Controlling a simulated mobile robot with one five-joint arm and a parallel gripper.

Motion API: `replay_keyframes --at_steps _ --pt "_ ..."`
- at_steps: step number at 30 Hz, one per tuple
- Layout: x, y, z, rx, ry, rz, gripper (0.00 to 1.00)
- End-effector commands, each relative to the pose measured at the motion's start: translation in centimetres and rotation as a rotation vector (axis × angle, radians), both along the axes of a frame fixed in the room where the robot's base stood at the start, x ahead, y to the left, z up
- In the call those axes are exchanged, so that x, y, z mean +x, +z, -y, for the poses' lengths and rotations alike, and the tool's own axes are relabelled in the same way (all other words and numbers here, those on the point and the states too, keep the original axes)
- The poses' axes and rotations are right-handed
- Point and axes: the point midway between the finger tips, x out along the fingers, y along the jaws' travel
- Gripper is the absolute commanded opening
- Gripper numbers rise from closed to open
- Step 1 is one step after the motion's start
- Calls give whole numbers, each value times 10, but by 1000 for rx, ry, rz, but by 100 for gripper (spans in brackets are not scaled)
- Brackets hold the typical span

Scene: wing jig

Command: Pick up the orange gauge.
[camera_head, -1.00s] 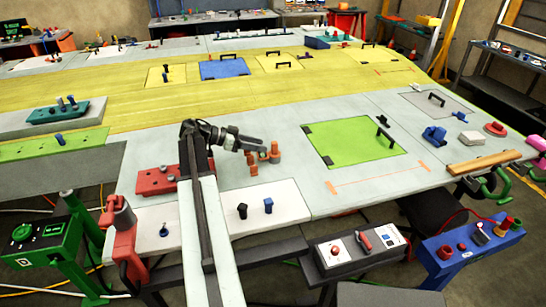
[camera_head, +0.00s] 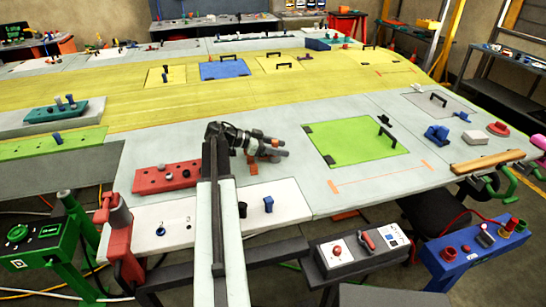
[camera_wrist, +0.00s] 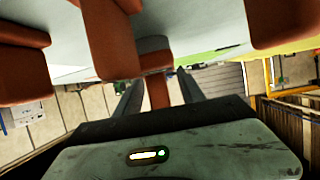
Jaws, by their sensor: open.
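The orange gauge (camera_head: 264,157) stands on the pale grey wing panel, mostly hidden behind my gripper (camera_head: 283,147) in the head view. In the wrist view its orange parts (camera_wrist: 108,40) loom large, with a grey section in the middle. My gripper's two dark fingers (camera_wrist: 158,80) are apart, and a narrow orange part of the gauge shows between them. I cannot tell whether the fingers touch it.
A red block with holes (camera_head: 167,178) lies left of my arm. White plates with dark and blue knobs (camera_head: 268,204) lie along the front edge.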

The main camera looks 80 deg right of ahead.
Motion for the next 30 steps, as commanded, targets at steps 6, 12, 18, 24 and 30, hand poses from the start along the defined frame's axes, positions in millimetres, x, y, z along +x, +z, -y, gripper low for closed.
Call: replay_keyframes --at_steps 6,12,18,24,30 --pt "-1 0 1 0 0 0 41" --pt "-1 0 1 0 0 0 0" --pt "-1 0 1 0 0 0 0" --pt "-2 0 0 0 0 0 0" --pt "-2 0 1 0 -1 0 0"
